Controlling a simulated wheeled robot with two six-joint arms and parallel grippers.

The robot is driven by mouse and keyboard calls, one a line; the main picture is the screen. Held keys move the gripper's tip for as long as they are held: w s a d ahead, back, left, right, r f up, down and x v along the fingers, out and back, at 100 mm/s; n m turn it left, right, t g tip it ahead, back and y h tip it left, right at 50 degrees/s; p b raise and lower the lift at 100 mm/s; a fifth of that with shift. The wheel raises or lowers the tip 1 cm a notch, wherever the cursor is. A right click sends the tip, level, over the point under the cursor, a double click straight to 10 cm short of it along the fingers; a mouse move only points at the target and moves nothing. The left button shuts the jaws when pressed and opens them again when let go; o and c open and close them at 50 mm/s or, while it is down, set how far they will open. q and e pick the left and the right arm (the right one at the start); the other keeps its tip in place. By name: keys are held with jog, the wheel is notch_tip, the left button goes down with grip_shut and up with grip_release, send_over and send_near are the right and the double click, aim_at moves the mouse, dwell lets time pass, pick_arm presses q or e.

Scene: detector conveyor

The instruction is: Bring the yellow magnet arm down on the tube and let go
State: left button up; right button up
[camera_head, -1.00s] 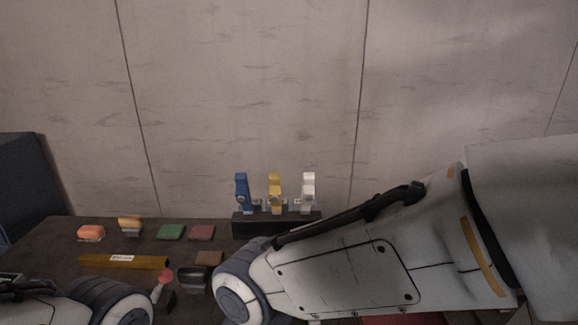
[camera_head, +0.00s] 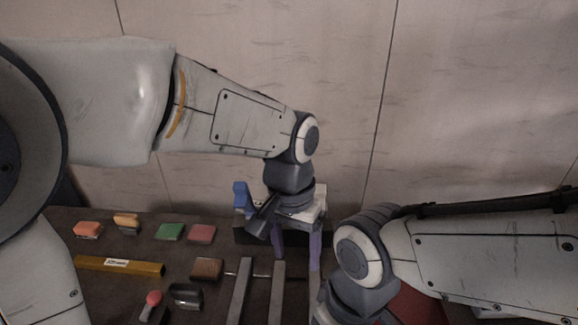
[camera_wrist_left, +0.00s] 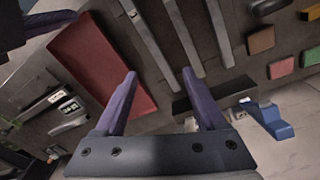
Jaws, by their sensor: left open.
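The yellow magnet arm is hidden in both current views; my left gripper and wrist cover its place between the blue arm (camera_head: 241,196) and the white arm (camera_head: 320,197) on the dark stand. My left gripper (camera_head: 300,262) points down in front of that stand, its purple fingers apart. It also shows open in the left wrist view (camera_wrist_left: 165,85), with nothing visible between the fingers; the blue arm (camera_wrist_left: 268,120) is to its right there. I cannot make out the tube. Part of my right gripper's purple finger (camera_wrist_left: 48,22) shows; its opening cannot be judged.
Grey rails (camera_head: 240,292) run along the table in front of the stand. A yellow bar (camera_head: 118,266), colored blocks (camera_head: 169,232) and a red-knobbed part (camera_head: 153,299) lie at the left. A red tray (camera_wrist_left: 100,65) is at the right of the table, near my right arm.

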pick_arm(q)
jog(key=w+a+r+n+p, duration=0.1)
jog(key=w+r+p, duration=0.1)
jog(key=w, duration=0.5)
jog(key=w+a+r+n+p, duration=0.2)
jog(key=w+r+p, duration=0.1)
jog(key=w, duration=0.5)
jog(key=w+a+r+n+p, duration=0.1)
jog(key=w+a+r+p, duration=0.1)
jog(key=w, duration=0.5)
jog(key=shift+w+r+n+y, duration=0.15)
jog(key=shift+w+n+y, duration=0.05)
jog(key=shift+n+y, duration=0.1)
notch_tip(320, 180, down, 10)
jog(key=p, duration=0.2)
jog(key=shift+r+p, duration=0.1)
jog(key=shift+p, duration=0.2)
pick_arm(e)
notch_tip(320, 180, up, 11)
jog(key=shift+r, duration=0.2)
pick_arm(q)
grip_shut()
pick_arm(e)
jog(key=shift+a, duration=0.1)
